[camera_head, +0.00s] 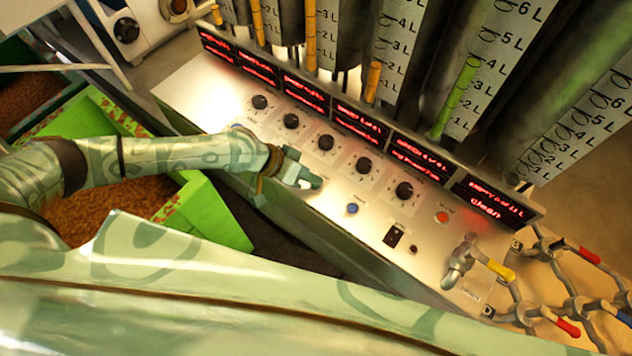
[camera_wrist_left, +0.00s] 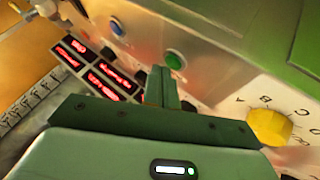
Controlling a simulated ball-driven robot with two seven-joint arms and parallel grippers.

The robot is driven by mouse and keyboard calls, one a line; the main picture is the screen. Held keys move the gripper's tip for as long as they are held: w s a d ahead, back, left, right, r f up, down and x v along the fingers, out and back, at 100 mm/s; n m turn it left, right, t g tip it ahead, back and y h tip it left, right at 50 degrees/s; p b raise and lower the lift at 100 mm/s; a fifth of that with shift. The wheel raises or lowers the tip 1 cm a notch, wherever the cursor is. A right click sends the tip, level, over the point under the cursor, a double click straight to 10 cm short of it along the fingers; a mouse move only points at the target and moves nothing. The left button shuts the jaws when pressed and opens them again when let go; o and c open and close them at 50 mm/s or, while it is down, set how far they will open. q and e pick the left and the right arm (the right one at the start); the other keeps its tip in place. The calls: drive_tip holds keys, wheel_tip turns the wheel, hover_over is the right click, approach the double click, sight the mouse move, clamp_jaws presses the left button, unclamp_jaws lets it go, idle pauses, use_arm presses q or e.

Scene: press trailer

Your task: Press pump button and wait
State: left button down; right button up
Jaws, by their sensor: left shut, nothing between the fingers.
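The metal control panel (camera_head: 325,205) carries a row of black knobs and several buttons. A blue button (camera_head: 352,208) is at its front edge and shows in the left wrist view (camera_wrist_left: 117,27). A green button (camera_wrist_left: 174,60) is in the left wrist view, just beyond the fingertips. My left gripper (camera_head: 308,183) is shut and empty, low over the panel's front edge, left of the blue button. It also shows in the left wrist view (camera_wrist_left: 165,88). I cannot tell whether it touches a button. I cannot read which button is the pump's. My right gripper is not in view.
Red displays (camera_head: 305,92) line the panel's back, with graduated tubes (camera_head: 460,95) behind. Valves with coloured handles (camera_head: 495,270) stand at the right. Green crates (camera_head: 215,215) stand at the left. A yellow knob (camera_wrist_left: 270,125) shows in the left wrist view.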

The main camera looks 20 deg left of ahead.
use_arm(q)
drive_tip(key=shift+f+b, duration=0.3)
drive_tip(key=shift+f, duration=0.15)
idle(0.6)
drive_tip(key=shift+r+p, duration=0.7)
drive_tip(key=shift+r, duration=0.15)
wheel_tip(320, 180, up, 5)
drive_tip(key=p, duration=0.4)
idle(0.5)
